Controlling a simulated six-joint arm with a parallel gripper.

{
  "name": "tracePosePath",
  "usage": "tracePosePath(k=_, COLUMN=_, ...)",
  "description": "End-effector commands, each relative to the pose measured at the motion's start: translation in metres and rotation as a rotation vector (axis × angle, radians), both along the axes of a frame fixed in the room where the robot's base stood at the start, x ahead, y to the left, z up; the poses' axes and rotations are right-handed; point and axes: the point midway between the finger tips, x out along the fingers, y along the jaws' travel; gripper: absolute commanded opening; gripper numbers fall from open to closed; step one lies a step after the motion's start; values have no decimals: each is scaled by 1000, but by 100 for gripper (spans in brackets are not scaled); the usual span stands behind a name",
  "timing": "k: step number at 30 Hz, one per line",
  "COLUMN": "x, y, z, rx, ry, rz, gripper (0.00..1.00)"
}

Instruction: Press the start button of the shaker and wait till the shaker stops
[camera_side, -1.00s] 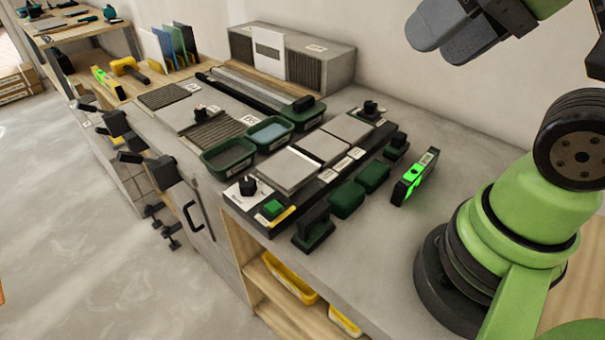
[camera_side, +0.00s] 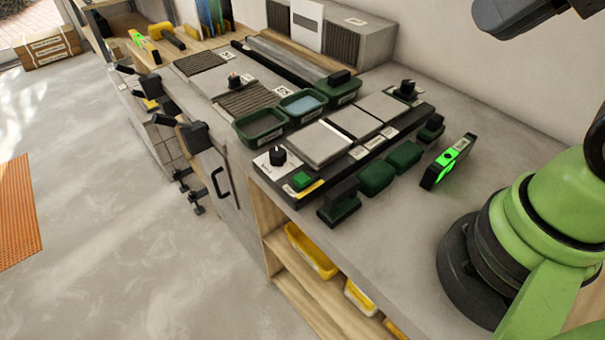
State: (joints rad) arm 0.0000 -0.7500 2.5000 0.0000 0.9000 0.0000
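The unit that looks like the shaker is a long black base (camera_side: 335,175) on the bench, with several flat grey tiles (camera_side: 319,145) in a row on top. A green button (camera_side: 302,180) sits on the light panel at its near left end, beside a black knob (camera_side: 278,155). Nothing touches the button. I cannot tell whether the unit is moving. My gripper is outside the frame; only parts of my arm show at the right, with a dark link at the top right, well away from the button.
Green blocks (camera_side: 377,178) and a black-handled tool (camera_side: 340,202) lie in front of the base. A green-lit level (camera_side: 448,161) stands to the right. Green trays (camera_side: 260,126) sit behind left. Yellow bins (camera_side: 311,251) are on the shelf below.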

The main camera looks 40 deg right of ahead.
Motion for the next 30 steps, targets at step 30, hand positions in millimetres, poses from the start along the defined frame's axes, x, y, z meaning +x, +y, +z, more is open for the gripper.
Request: tracePosePath(k=30, x=0, y=0, z=0, rx=0, ry=0, rz=0, gripper=0)
